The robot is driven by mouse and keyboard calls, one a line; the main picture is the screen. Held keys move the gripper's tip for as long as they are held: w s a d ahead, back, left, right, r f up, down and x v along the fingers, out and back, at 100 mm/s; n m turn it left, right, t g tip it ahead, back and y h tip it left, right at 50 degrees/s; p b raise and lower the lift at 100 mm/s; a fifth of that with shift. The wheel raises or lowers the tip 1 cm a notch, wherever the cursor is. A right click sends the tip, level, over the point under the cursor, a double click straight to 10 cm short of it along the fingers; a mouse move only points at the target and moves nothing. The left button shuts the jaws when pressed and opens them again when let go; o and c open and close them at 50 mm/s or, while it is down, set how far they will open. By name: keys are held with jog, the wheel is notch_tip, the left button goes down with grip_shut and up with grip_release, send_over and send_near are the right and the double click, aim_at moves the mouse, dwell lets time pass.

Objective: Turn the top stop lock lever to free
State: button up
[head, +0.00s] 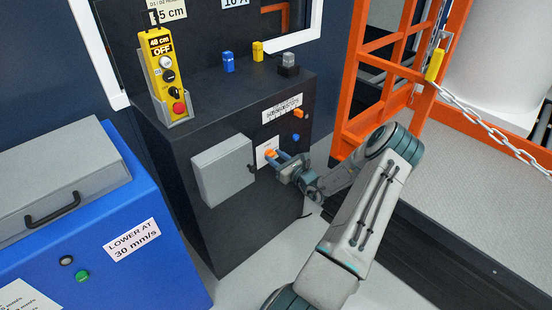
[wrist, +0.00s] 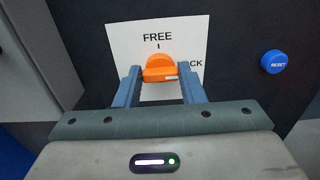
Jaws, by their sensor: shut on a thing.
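The orange stop lock lever (wrist: 158,68) sits on a white label plate (wrist: 122,40) marked FREE at the top, with a word ending in "CK" at its right. In the wrist view my gripper (wrist: 158,75) has its two blue-grey fingers on either side of the lever, shut on it. The lever's raised part stands close under the FREE mark, and a white stripe on it faces the lower right. In the head view my gripper (head: 279,161) reaches the front of the dark cabinet, and the orange lever (head: 271,153) shows at its fingertips.
A blue RESET button (wrist: 274,62) is right of the plate. A grey box (head: 222,172) juts out left of the lever on the dark cabinet (head: 230,235). A yellow pendant (head: 165,75) stands on top. An orange frame (head: 350,100) and chain (head: 490,140) stand to the right.

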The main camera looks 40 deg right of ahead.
jog(key=n+b, duration=0.1)
jog(key=n, duration=0.4)
jog(key=shift+a+f, duration=0.1)
jog(key=n+b, duration=0.6)
jog(key=b, duration=0.1)
jog(key=n+b, duration=0.6)
jog(key=b, duration=0.1)
jog(key=shift+a+f+n+b, duration=0.2)
jog(key=shift+n+b, duration=0.1)
jog(key=shift+n, duration=0.1)
jog(key=shift+d+r, duration=0.1)
jog(key=o, duration=1)
